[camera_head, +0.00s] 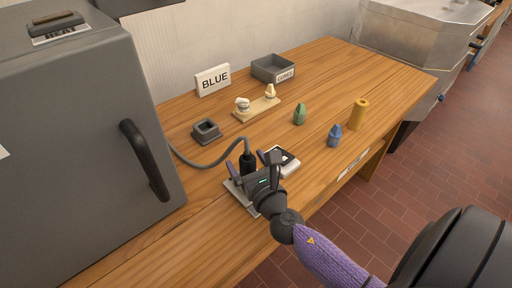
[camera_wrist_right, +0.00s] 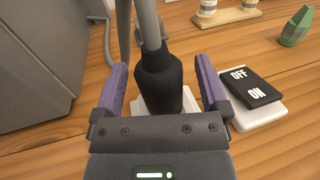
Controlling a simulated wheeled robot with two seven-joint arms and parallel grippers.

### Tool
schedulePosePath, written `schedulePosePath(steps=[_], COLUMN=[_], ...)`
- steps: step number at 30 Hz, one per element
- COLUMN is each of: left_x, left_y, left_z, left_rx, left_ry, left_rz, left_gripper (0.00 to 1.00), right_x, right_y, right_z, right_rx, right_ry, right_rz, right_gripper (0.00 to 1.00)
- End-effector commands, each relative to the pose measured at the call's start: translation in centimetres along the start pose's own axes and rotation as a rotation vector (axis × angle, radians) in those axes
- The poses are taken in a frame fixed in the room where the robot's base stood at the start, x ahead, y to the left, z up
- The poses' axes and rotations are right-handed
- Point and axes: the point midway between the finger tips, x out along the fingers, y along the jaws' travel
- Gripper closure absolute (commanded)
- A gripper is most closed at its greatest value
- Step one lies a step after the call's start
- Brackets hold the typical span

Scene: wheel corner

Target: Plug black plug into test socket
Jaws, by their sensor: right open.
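The black plug (camera_head: 247,166) stands upright on a pale base plate (camera_head: 233,188) near the table's front edge, its grey cable rising from its top. In the right wrist view the plug (camera_wrist_right: 158,85) is between the two purple fingers of my right gripper (camera_wrist_right: 161,68), with visible gaps on both sides. My right gripper (camera_head: 246,161) is open around it. The plug's lower end is hidden by my gripper. A dark grey square block with an opening (camera_head: 206,130) sits behind and left; I cannot tell which fixture is the test socket. My left gripper is out of view.
An OFF/ON switch (camera_wrist_right: 252,88) on a white box is close to my right finger. The grey cable (camera_head: 205,166) loops left towards a grey cabinet (camera_head: 80,150). A wooden rack (camera_head: 257,109), grey bin (camera_head: 272,68), BLUE sign (camera_head: 213,79) and coloured pieces stand farther back.

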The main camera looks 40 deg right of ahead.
Motion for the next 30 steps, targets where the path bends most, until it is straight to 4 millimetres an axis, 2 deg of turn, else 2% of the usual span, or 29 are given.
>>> schedulePosePath(steps=[6, 9, 12, 30], left_x=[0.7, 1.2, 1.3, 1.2], left_y=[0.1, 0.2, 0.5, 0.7], left_z=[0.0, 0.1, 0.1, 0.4], left_rx=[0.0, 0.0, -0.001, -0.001], left_ry=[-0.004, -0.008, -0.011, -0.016], left_rz=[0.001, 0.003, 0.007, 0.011], left_gripper=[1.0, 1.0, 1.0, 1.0], right_x=[-5.0, -6.8, -7.7, -7.8], right_y=[0.0, 0.0, 0.0, 0.0], right_z=[-0.3, -0.3, -0.2, 0.0], right_rx=[-0.001, -0.002, -0.001, 0.0], right_ry=[0.004, 0.004, 0.002, 0.0], right_rz=[0.0, 0.001, 0.0, 0.0], right_gripper=[0.06, 0.06, 0.06, 0.06])
